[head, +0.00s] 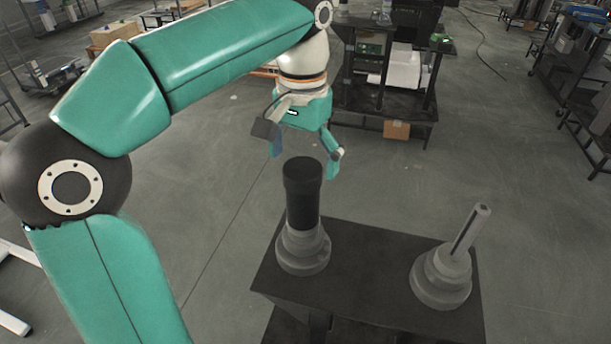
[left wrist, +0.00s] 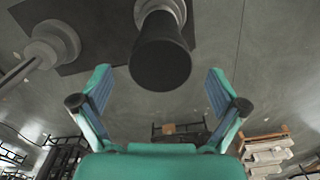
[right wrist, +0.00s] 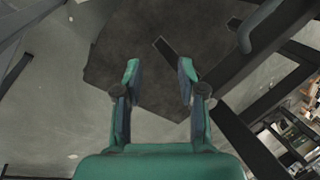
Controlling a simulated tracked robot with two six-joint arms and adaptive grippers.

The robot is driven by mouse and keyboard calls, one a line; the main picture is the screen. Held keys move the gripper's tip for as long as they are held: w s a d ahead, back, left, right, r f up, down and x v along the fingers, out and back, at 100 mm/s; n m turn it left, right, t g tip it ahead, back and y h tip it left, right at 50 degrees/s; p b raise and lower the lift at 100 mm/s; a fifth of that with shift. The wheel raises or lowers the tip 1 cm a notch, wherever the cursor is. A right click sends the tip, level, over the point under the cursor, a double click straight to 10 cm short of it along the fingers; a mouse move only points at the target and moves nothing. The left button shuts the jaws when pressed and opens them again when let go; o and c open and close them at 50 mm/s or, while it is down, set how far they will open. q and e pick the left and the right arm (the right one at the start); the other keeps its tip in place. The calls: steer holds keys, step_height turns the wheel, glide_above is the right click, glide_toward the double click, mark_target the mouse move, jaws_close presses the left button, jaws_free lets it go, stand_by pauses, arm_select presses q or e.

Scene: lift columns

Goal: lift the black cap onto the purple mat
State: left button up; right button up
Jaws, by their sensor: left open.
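The black cap (head: 302,205), a tall dark cylinder, stands upright on the left grey column base (head: 303,254) on a dark table. My left gripper (head: 304,157) is open and empty, above and behind the cap's top in the head view. In the left wrist view the cap's round end (left wrist: 160,64) shows centred between the open fingers (left wrist: 158,82), apart from both. My right gripper (right wrist: 158,75) is open and empty in the right wrist view; it is not in the head view. I cannot make out a purple mat in any view.
A second grey column (head: 443,272) with a bare slotted post stands on the right of the dark table (head: 375,262). Open grey floor surrounds the table. Shelving (head: 385,85) and workbenches stand farther back. A dark surface (right wrist: 150,35) lies beyond my right gripper.

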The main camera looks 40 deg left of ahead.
arm_select(q)
steer(key=shift+f, duration=0.55)
steer(key=c, duration=1.4)
steer(key=shift+o, duration=0.2)
steer(key=shift+r, duration=0.1)
step_height(320, 180, up, 10)
steer(key=r+p, duration=0.1)
steer(key=p, duration=0.2)
step_height(320, 180, up, 9)
steer(key=p, duration=0.8)
glide_above(304, 167)
